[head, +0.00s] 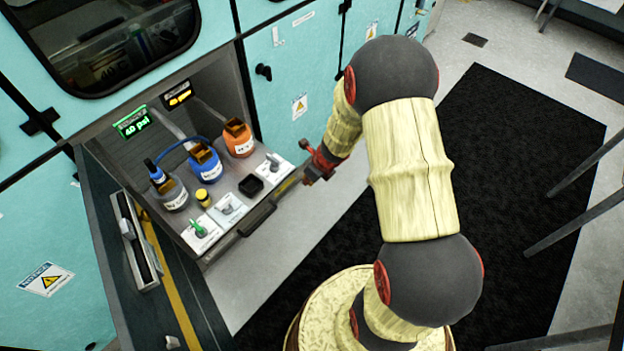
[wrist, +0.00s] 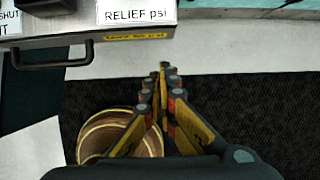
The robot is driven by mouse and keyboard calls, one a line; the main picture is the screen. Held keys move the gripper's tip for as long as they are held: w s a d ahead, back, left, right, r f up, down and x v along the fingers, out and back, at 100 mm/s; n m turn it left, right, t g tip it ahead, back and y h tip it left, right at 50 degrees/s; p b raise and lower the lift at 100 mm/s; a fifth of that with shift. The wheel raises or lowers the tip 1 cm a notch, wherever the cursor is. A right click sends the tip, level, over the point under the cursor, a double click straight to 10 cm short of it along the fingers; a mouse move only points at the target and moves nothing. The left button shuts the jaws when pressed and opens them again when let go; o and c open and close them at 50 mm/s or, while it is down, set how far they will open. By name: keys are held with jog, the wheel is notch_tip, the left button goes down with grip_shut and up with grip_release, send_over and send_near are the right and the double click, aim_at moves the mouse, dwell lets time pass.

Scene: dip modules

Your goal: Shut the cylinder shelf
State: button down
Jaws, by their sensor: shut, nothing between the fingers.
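The cylinder shelf (head: 222,215) is pulled out of the teal cabinet in the head view. It carries blue, orange and grey bottles, gauges and several valve knobs. Its dark bar handle (head: 257,218) is on the front face and also shows at the upper left in the wrist view (wrist: 40,65). My gripper (head: 309,178) is shut and empty near the shelf's right front corner. In the wrist view its fingertips (wrist: 163,75) meet, just below and right of the shelf's "RELIEF psi" label (wrist: 137,14), apart from the handle.
A dark open panel (head: 110,225) with a yellow stripe stands left of the shelf. A teal cabinet door (head: 305,65) is to the right of the opening. Black mat (head: 510,130) and grey floor lie in front. Metal legs (head: 590,215) stand at far right.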

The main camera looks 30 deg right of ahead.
jog(key=shift+w+a+f, duration=0.1)
jog(key=shift+w+a, duration=0.1)
jog(key=shift+w, duration=0.45)
jog(key=shift+w+a, duration=0.25)
jog(key=shift+w, duration=0.45)
jog(key=shift+w+a+f, duration=0.1)
jog(key=shift+w+a, duration=0.1)
jog(key=shift+w, duration=0.45)
jog(key=shift+w, duration=0.1)
